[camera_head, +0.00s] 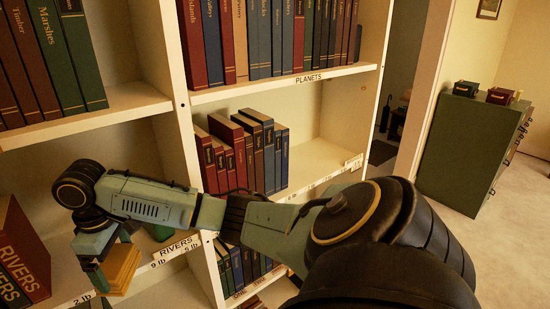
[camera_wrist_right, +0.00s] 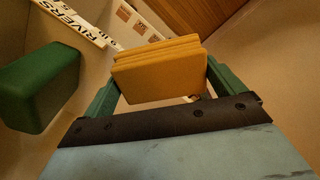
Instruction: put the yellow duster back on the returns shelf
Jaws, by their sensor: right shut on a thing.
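The yellow duster (camera_head: 123,268) is a folded, layered yellow-orange block. My right gripper (camera_head: 112,272) is shut on it, with a green finger at either side in the right wrist view, where the duster (camera_wrist_right: 158,68) fills the space between them. The gripper hangs down in the lower left shelf bay, close to its front edge. Whether the duster touches the shelf board I cannot tell. I can read no label naming a returns shelf; the shelf edge (camera_head: 172,258) here carries a RIVERS label and weight tags. My left gripper is not in view.
A green block (camera_wrist_right: 40,85) stands beside the gripper, partly hidden behind my arm in the head view (camera_head: 158,232). Large RIVERS books (camera_head: 20,250) stand left of the duster. An upright divider (camera_head: 205,270) bounds the bay on the right. A green cabinet (camera_head: 465,150) stands far right.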

